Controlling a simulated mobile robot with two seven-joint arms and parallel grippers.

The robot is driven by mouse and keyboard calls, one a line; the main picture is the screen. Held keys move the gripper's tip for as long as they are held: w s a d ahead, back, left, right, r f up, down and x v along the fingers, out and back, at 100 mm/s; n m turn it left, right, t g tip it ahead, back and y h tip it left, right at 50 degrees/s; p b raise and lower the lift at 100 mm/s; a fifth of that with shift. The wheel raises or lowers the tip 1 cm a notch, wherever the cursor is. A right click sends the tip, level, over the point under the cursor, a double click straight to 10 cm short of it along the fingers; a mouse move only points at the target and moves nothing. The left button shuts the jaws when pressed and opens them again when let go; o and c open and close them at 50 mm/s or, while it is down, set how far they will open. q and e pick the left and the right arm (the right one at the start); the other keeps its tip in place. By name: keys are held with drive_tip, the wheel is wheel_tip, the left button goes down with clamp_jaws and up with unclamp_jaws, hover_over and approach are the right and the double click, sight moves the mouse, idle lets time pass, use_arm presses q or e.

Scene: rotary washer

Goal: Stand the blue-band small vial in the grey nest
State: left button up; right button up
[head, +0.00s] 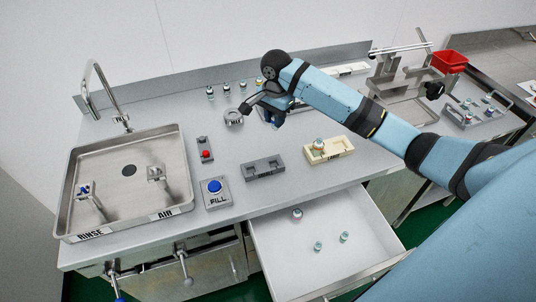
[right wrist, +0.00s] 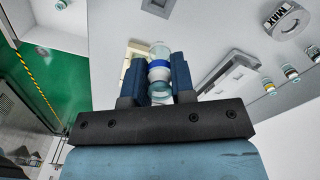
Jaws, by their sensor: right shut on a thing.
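The blue-band small vial (right wrist: 158,68) is clear, with a blue band and pale ends. It is between the blue fingers of my right gripper (right wrist: 158,82) in the right wrist view. In the head view my right gripper (head: 272,117) hangs over the back middle of the counter, and the vial cannot be made out there. The grey nest (head: 264,170) is a dark block with recesses near the counter's front edge, nearer the front than the gripper. No vial shows in it. Its end shows at the top of the right wrist view (right wrist: 158,6). My left gripper is not in view.
A cream nest (head: 340,152) holding a vial stands right of the grey nest. The blue FILL button (head: 215,187), red-button box (head: 205,151) and sink (head: 70,176) are left. A MAX ring (head: 233,117) is beside the gripper. An open drawer (head: 275,238) holds several vials.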

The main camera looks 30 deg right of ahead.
wheel_tip(320, 180, down, 13)
drive_tip(key=shift+p, duration=0.35)
drive_tip(key=shift+f, duration=2)
drive_tip(key=shift+s+f, duration=0.1)
drive_tip(key=shift+f, duration=0.05)
drive_tip(key=o, duration=0.9)
